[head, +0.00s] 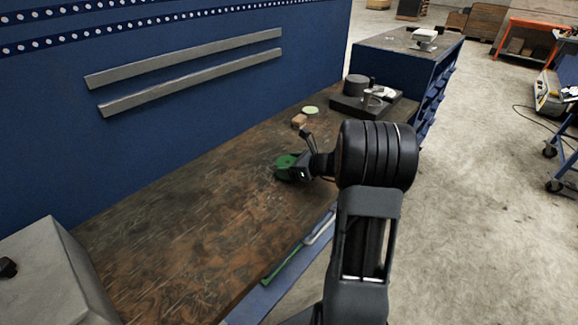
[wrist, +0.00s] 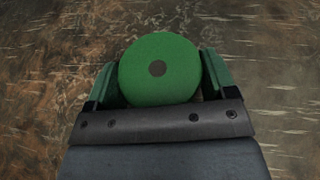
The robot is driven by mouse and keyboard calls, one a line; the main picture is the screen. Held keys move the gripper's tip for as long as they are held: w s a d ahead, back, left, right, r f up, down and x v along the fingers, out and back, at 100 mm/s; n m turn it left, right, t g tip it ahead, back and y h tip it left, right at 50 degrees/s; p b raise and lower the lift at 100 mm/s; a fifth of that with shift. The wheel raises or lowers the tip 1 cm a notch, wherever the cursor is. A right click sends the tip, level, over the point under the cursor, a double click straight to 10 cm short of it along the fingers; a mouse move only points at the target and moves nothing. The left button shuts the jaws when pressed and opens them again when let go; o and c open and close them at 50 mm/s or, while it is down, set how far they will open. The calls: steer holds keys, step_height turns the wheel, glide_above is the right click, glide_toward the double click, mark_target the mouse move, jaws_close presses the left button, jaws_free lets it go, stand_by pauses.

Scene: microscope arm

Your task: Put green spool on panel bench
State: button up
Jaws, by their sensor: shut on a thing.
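The green spool (wrist: 159,68) is a round green disc with a dark centre hole. In the wrist view it sits between the two green-padded fingers of my gripper (wrist: 160,80), which is shut on it. In the head view my gripper (head: 288,170) holds the spool (head: 285,162) over the middle of the worn brown bench top (head: 190,220). The bench stands against a blue panel (head: 170,110). I cannot tell whether the spool touches the bench top or hangs just above it.
A small brown block (head: 299,120) and a pale green disc (head: 311,110) lie beyond my gripper. A dark tray (head: 350,106) with several items stands farther back. A grey box (head: 50,275) is at the near left. The bench's left middle is clear.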

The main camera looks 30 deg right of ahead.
steer(key=shift+f, duration=0.15)
steer(key=o, duration=0.9)
